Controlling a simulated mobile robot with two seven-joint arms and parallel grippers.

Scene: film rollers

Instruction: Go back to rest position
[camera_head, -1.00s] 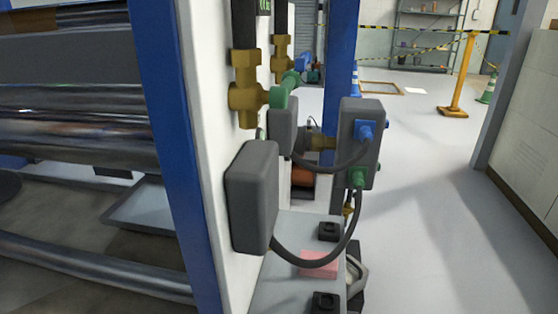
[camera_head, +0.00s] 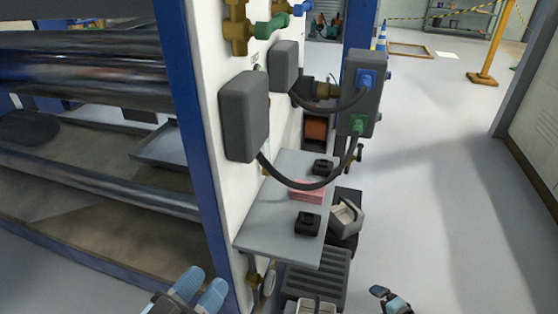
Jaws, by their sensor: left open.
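My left gripper (camera_head: 199,291) shows at the bottom edge, left of centre, in front of the blue machine post. Its two blue-tipped fingers are apart, and I see nothing between them. My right gripper (camera_head: 389,300) shows only in part at the bottom edge, right of centre, over the floor. Its dark and blue finger parts are small and cut off by the frame, so I cannot tell its opening. Both grippers are apart from the grey shelf (camera_head: 262,232).
The roller machine (camera_head: 105,95) fills the left. The shelf holds a pink stack (camera_head: 307,190) and black blocks. Below it are a grey crate (camera_head: 316,277) and a small bin (camera_head: 346,218). Cables hang from a grey box (camera_head: 357,92).

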